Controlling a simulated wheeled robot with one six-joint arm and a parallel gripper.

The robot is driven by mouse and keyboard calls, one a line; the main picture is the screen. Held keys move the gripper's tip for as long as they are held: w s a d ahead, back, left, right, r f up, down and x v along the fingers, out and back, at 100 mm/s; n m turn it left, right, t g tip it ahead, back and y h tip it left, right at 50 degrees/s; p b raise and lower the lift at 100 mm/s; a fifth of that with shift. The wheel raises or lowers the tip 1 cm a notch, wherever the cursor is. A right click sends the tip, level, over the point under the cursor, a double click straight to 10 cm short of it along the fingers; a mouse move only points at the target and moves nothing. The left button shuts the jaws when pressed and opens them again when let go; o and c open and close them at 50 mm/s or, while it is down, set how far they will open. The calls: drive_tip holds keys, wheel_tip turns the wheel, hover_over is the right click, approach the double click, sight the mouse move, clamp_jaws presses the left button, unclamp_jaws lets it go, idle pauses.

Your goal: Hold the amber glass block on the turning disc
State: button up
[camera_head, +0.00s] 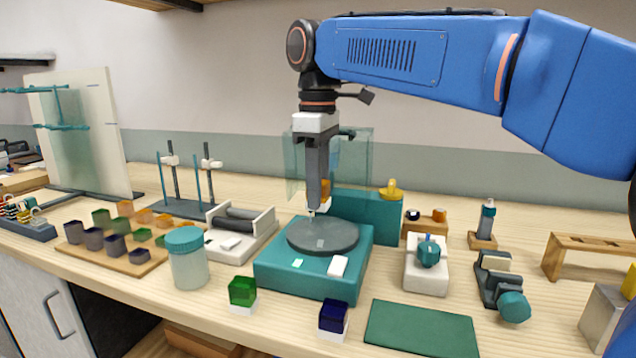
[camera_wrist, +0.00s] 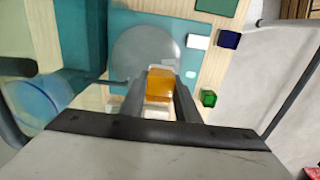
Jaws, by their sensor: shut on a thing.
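My gripper (camera_head: 318,207) points straight down over the left part of the grey turning disc (camera_head: 335,240), which sits on a teal machine base (camera_head: 290,279). The gripper is shut on the amber glass block (camera_wrist: 159,86). In the wrist view the block is clear between the two fingers, over the edge of the disc (camera_wrist: 135,50). In the head view the fingers hide most of the block, and only a bit of amber (camera_head: 325,193) shows. I cannot tell whether the block touches the disc.
A green glass block (camera_head: 242,290) and a dark blue block (camera_head: 333,316) stand in front of the machine. A teal-lidded jar (camera_head: 187,258) stands left of it, and a board of coloured blocks (camera_head: 150,264) further left. A green mat (camera_head: 420,330) lies bare at front right. A clear shield rises behind the disc.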

drive_tip(key=shift+f, duration=3.15)
drive_tip(key=shift+f, duration=0.4)
idle(4.5)
